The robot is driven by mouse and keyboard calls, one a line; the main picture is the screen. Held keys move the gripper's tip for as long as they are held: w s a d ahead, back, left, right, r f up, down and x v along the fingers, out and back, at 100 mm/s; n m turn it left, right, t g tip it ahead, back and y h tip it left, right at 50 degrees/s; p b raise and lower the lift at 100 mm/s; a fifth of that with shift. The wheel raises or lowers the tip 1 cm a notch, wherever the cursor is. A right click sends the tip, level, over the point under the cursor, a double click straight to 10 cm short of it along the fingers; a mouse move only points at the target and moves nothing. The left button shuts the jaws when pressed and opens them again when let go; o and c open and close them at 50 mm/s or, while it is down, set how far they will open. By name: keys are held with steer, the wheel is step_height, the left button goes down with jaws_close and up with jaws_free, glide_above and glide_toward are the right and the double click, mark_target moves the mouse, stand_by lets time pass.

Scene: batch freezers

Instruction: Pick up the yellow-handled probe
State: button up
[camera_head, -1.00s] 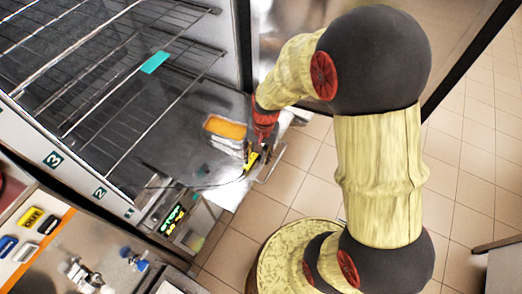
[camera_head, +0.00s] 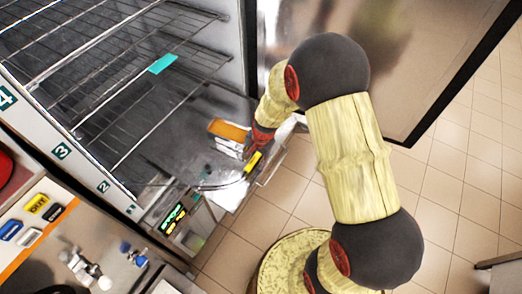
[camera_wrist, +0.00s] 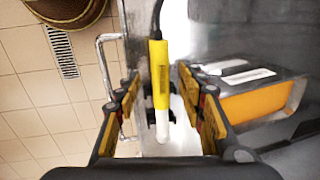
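The yellow-handled probe (camera_head: 253,162) lies near the front edge of the freezer's bottom surface, with a dark cable running left from it. In the wrist view the probe (camera_wrist: 159,70) is upright in the picture, with a yellow handle, a white lower part and a black cable at the top. My gripper (camera_wrist: 158,78) is open, with one finger on each side of the probe and visible gaps between. In the head view my gripper (camera_head: 252,150) is just above the probe, its fingers partly hidden by my wrist.
An orange-faced block (camera_head: 229,130) lies just left of my gripper, close to the right finger in the wrist view (camera_wrist: 258,103). A metal handle (camera_head: 271,168) juts out at the front edge. Wire shelves (camera_head: 110,75) fill the freezer at left. Tiled floor (camera_head: 450,190) is open at right.

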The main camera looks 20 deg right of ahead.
steer(key=shift+w+a+f, duration=0.15)
steer(key=shift+w+f, duration=0.05)
steer(key=shift+f, duration=0.6)
steer(key=shift+c, duration=0.7)
jaws_close()
